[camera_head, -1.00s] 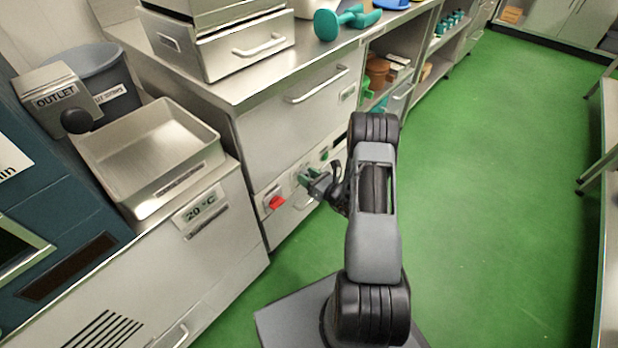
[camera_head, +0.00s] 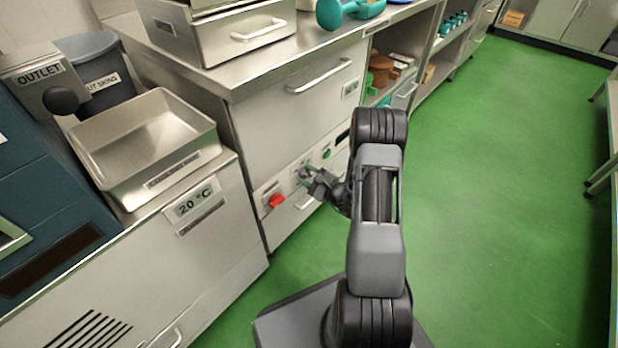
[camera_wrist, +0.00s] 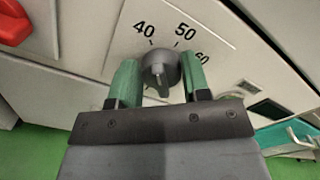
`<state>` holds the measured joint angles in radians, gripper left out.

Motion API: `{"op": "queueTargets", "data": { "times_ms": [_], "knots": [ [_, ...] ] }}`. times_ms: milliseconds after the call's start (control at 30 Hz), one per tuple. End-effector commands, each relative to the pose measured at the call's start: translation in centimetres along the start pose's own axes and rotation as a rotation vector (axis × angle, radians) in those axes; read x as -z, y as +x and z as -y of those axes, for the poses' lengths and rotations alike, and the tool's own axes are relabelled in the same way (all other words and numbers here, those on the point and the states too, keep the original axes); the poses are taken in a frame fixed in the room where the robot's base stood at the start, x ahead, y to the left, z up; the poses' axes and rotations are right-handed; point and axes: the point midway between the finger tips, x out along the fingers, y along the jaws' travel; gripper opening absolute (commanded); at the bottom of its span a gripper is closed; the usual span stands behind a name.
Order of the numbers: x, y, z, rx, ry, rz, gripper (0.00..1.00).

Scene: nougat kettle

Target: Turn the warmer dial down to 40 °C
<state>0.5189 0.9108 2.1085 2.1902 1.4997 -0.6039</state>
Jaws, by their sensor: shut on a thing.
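The warmer dial (camera_wrist: 162,62) is a round grey knob on a pale panel in the wrist view. The printed numbers 40, 50 and 60 curve above it, with 40 at upper left and 60 at right. A small pale mark shows on its face; I cannot tell exactly which number it meets. My gripper (camera_wrist: 159,76) has one green finger on each side of the dial and is shut on it. In the head view my gripper (camera_head: 306,175) is at the cabinet's lower front panel, and the dial is mostly hidden there.
A red knob (camera_head: 276,201) sits left of the dial and a green button (camera_head: 326,154) right of it. A drawer handle (camera_head: 318,76) juts out above. A steel tray (camera_head: 146,128) stands on the left unit, above a "20 °C" label (camera_head: 193,201). The green floor (camera_head: 500,200) at right is clear.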

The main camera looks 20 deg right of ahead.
Motion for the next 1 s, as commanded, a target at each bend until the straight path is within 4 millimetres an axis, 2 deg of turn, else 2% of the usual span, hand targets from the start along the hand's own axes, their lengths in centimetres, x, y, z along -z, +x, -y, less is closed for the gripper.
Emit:
{"op": "queueTargets", "data": {
  "times_ms": [400, 967, 1000],
  "knots": [
    [0.24, -0.08, -0.11, 0.003, -0.163, -0.006, 0.2],
    [0.18, -0.07, -0.02, 0.004, -0.185, -0.006, 0.2],
    [0.18, -0.07, -0.02, 0.003, -0.185, -0.006, 0.47]
  ]
}}
